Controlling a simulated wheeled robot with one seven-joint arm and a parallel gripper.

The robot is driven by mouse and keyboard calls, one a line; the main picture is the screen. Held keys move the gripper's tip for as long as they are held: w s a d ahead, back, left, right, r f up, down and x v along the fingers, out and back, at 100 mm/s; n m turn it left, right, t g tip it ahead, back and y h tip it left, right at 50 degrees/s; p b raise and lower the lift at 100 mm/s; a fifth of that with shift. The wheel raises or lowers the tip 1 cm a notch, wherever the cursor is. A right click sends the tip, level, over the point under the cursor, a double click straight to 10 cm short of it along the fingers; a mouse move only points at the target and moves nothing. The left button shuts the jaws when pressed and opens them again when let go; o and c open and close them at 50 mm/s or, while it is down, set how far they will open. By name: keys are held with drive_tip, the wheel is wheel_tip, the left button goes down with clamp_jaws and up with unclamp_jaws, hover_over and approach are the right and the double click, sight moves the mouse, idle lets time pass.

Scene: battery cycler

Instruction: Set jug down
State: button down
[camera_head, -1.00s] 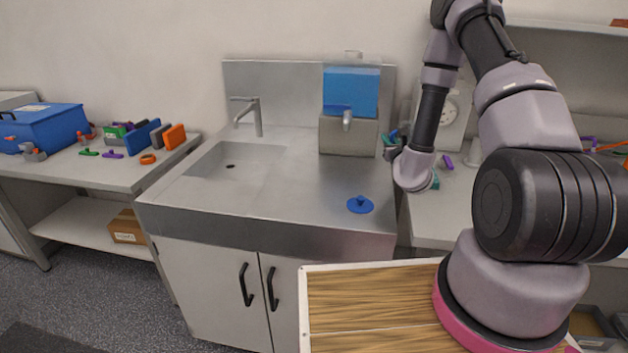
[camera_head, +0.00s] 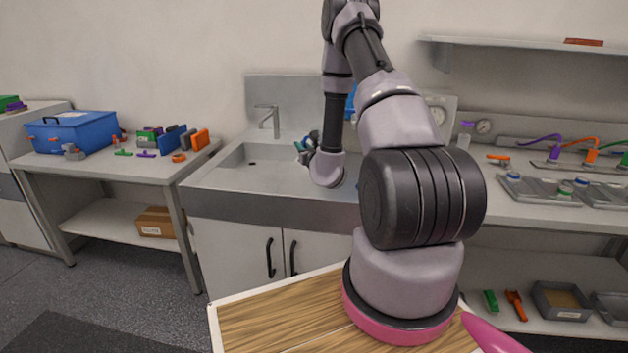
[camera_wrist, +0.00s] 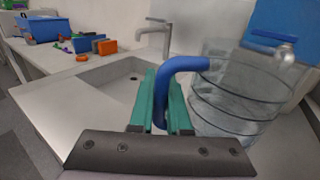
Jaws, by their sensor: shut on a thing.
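The clear jug (camera_wrist: 235,100) with dark bands and a blue handle (camera_wrist: 170,78) is upright at the right of the wrist view. My gripper (camera_wrist: 160,88) has green fingers, shut on the handle. In the head view my gripper (camera_head: 307,147) is mostly behind my arm, over the steel sink counter (camera_head: 225,185), and the jug is hidden. I cannot tell whether the jug's base touches the counter. A blue tank with a tap (camera_wrist: 288,25) is behind the jug; only a sliver (camera_head: 351,103) shows in the head view.
The sink basin with its faucet (camera_head: 273,120) lies left of the jug. The left bench (camera_head: 100,168) holds a blue toolbox (camera_head: 75,135) and small coloured parts. The right bench has trays (camera_head: 545,190) with coloured-capped items. Bare counter lies in front of the basin.

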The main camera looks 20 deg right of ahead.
wheel_tip(320, 180, down, 8)
drive_tip(key=shift+r, duration=0.15)
idle(0.4)
drive_tip(key=c, duration=0.9)
unclamp_jaws()
drive_tip(key=shift+d, duration=0.1)
